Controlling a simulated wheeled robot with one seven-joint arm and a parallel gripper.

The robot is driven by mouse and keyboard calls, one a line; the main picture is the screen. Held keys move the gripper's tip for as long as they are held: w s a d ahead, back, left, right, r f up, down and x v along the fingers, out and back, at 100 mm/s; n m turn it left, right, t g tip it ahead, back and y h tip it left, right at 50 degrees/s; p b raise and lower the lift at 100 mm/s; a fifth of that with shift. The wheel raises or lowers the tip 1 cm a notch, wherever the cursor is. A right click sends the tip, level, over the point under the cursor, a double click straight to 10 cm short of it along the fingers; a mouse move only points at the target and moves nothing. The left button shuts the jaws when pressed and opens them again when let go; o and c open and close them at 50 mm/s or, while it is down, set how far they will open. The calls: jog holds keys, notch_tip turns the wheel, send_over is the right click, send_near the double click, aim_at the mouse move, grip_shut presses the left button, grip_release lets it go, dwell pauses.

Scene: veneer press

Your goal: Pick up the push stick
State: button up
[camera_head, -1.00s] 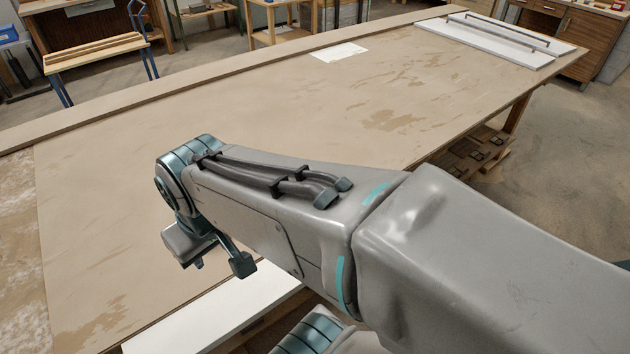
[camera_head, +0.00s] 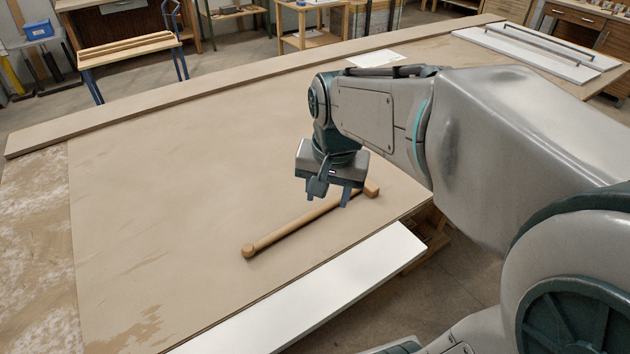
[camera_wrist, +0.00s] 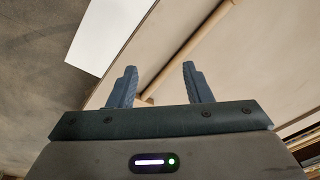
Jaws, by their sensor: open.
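The push stick (camera_head: 300,221) is a light wooden rod with a knob at its near left end and a short block at its far right end. It lies on the brown press table (camera_head: 180,190), near the table's front edge. My gripper (camera_head: 328,200) is open and empty above the stick's right part, apart from it. In the wrist view my two fingers (camera_wrist: 158,88) are spread, and the push stick (camera_wrist: 190,45) runs slantwise beyond and between them. Part of the stick's right half is hidden behind a finger in the head view.
A white board (camera_head: 320,295) runs along the table's front edge. A white panel with dark bars (camera_head: 530,50) lies at the far right, and a white sheet (camera_head: 375,58) lies at the back. The table's left and middle are clear.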

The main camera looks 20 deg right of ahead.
jog(key=w+f+m+g+b, duration=0.2)
jog(key=w+f+m, duration=0.3)
jog(key=w+m, duration=0.5)
jog(key=n, duration=0.2)
send_over(312, 212)
jog(key=f, duration=0.8)
jog(key=shift+s+f+p, duration=0.2)
jog(key=shift+f+p, duration=0.05)
jog(key=shift+p, duration=0.05)
jog(key=shift+w+f+p, duration=0.15)
jog(key=shift+f+p, duration=0.4)
jog(key=shift+f, duration=2.05)
grip_shut()
